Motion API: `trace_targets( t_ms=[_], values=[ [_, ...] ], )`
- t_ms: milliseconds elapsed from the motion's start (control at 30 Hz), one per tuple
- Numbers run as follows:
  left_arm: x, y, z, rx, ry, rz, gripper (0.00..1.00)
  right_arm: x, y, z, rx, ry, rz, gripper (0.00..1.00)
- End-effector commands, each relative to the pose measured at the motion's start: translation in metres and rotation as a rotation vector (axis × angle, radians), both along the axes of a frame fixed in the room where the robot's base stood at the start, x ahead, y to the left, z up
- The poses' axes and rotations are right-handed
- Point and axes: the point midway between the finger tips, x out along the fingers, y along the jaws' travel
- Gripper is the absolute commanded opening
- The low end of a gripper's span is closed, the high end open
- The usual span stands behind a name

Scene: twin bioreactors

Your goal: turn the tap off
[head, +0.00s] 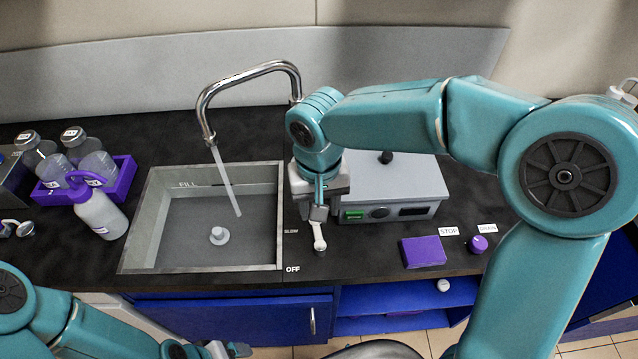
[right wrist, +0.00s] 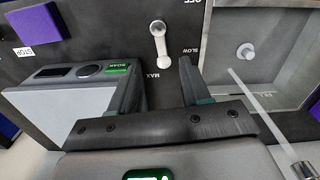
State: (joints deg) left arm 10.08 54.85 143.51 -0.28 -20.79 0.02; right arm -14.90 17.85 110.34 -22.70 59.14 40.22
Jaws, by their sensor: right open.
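The tap's curved chrome spout (head: 240,77) arches over the sink, and a stream of water (head: 226,180) runs from it. The small pale tap lever (head: 319,238) is on the counter right of the sink, beside the SLOW and OFF labels; it also shows in the right wrist view (right wrist: 160,42). My right gripper (head: 319,208) is just behind the lever in the head view. In the right wrist view its fingers (right wrist: 160,82) are apart and empty, with the lever ahead between them; contact is unclear. My left gripper (head: 228,350) is partly visible at the bottom edge.
The sink (head: 160,215) holds a small round plug (head: 219,236). A purple block (head: 423,251) and knob (head: 478,243) are further right. A purple bottle rack (head: 120,180) and bottle (head: 100,213) stand left.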

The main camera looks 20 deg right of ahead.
Motion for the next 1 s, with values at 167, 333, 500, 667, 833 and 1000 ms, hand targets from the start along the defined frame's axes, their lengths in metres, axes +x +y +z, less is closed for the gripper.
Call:
trace_targets(
  t_ms=[167, 333, 500, 667, 833, 1000],
  values=[
    [0.000, 0.000, 0.001, 0.000, 0.000, 0.000, 0.81, 0.000, 0.000, 0.041, 0.002, -0.005, 0.001, 0.47],
    [0.000, 0.000, 0.002, 0.000, 0.000, 0.000, 0.81, 0.000, 0.000, 0.061, 0.001, -0.001, 0.000, 0.47],
    [0.000, 0.000, 0.002, 0.000, 0.000, 0.000, 0.81, -0.001, 0.000, 0.066, 0.000, 0.001, 0.000, 0.47],
    [0.000, 0.000, 0.002, 0.000, 0.000, 0.000, 0.81, -0.001, 0.000, 0.066, 0.000, 0.001, 0.000, 0.47],
    [0.000, 0.000, 0.002, 0.000, 0.000, 0.000, 0.81, 0.001, -0.001, 0.066, -0.006, -0.010, -0.004, 0.47],
    [0.000, 0.000, 0.002, 0.000, 0.000, 0.000, 0.81, 0.007, -0.005, 0.070, -0.025, -0.045, -0.004, 0.47]
  ],
)
